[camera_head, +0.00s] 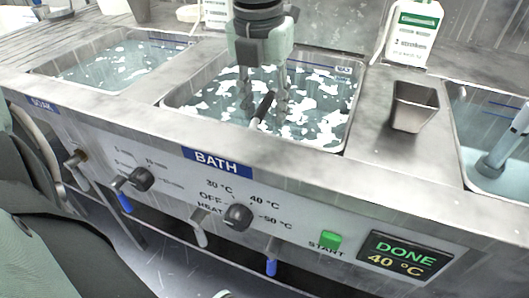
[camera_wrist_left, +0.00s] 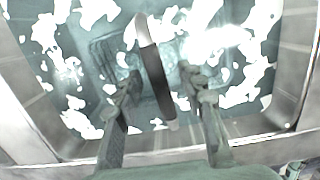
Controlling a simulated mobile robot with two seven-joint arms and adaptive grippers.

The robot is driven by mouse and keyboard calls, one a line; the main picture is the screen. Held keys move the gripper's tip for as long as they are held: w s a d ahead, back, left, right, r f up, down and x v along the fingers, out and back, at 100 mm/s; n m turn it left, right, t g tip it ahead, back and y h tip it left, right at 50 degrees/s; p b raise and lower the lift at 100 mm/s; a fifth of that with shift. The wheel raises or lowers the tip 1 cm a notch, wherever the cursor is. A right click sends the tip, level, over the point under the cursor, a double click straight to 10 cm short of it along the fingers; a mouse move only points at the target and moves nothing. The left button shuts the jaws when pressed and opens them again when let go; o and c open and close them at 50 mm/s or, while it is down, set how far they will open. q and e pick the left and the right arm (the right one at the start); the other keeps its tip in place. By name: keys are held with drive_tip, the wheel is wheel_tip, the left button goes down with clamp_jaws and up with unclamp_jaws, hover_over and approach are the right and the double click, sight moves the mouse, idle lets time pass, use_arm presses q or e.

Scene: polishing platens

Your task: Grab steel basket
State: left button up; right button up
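The steel basket is mostly hidden under foamy water in the middle bath (camera_head: 330,135). Its dark handle (camera_head: 262,108) sticks up out of the water, and faint basket walls (camera_wrist_left: 108,62) show below the surface in the left wrist view. My left gripper (camera_head: 264,102) points down over this bath, around the handle. In the left wrist view, its fingers (camera_wrist_left: 162,88) are apart, one on each side of the handle (camera_wrist_left: 153,68), with a visible gap on both sides. My right gripper is in neither view.
A foamy basin (camera_head: 118,62) lies to the left and a clearer basin (camera_head: 490,185) to the right. A grey metal cup (camera_head: 414,108) and a white-green bottle (camera_head: 413,35) stand on the counter. The front panel has knobs, a green start button (camera_head: 331,240) and a display reading DONE, 40 °C (camera_head: 405,257).

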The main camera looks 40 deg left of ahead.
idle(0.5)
use_arm(q)
drive_tip(key=shift+f, duration=0.1)
clamp_jaws()
idle(0.3)
